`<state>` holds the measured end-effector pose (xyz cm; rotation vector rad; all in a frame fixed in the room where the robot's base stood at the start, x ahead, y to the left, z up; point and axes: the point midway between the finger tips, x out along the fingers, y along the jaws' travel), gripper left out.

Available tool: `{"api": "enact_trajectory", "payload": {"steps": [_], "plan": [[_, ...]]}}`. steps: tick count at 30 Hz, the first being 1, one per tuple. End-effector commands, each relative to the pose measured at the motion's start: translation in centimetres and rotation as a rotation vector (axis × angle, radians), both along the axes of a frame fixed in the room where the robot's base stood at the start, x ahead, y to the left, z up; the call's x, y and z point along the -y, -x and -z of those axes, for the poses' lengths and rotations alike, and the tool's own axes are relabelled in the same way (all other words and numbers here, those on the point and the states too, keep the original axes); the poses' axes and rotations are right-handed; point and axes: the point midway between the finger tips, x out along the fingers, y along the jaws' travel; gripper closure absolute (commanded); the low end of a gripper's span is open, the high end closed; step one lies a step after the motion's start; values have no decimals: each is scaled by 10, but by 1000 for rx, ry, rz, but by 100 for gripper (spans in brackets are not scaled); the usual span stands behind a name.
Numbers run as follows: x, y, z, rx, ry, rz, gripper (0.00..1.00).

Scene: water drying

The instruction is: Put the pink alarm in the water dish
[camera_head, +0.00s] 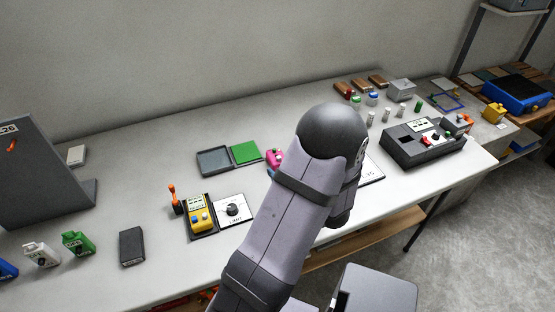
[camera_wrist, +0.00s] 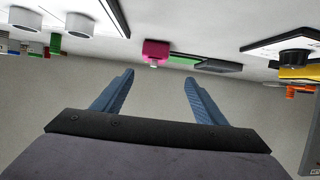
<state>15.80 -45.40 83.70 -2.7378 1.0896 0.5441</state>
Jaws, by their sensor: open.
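The pink alarm (camera_head: 274,158) stands on the table, partly hidden behind my arm in the head view. In the wrist view the pink alarm (camera_wrist: 155,49) shows beyond the gap between my fingers. A shallow grey dish (camera_head: 213,161), likely the water dish, lies left of the alarm, beside a flat green pad (camera_head: 246,152). The dish (camera_wrist: 218,66) also shows edge-on in the wrist view. My gripper (camera_wrist: 159,76) has two blue fingers spread apart with nothing between them, apart from the alarm. In the head view my arm hides most of the gripper.
A yellow meter (camera_head: 198,214) and a white dial panel (camera_head: 233,209) lie in front of the dish. A dark control box (camera_head: 422,143) stands to the right. Small bottles and brown blocks (camera_head: 360,85) are at the back right. The table left of the dish has free room.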

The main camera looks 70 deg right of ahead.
Motion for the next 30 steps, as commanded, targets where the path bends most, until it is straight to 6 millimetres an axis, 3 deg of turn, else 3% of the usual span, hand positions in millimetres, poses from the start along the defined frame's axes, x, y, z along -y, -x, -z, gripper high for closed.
{"api": "enact_trajectory", "payload": {"steps": [5, 7, 10, 16, 21, 30], "plan": [[-8, -48, -37, -2, 11, -109, 34], [-4, -71, -56, -11, 45, -170, 34], [12, -93, -66, -105, 61, -252, 34], [45, -58, -30, -252, -82, -149, 34], [49, -30, -8, -305, -222, -25, 34], [50, -26, -1, -281, -276, 27, 34]]}}
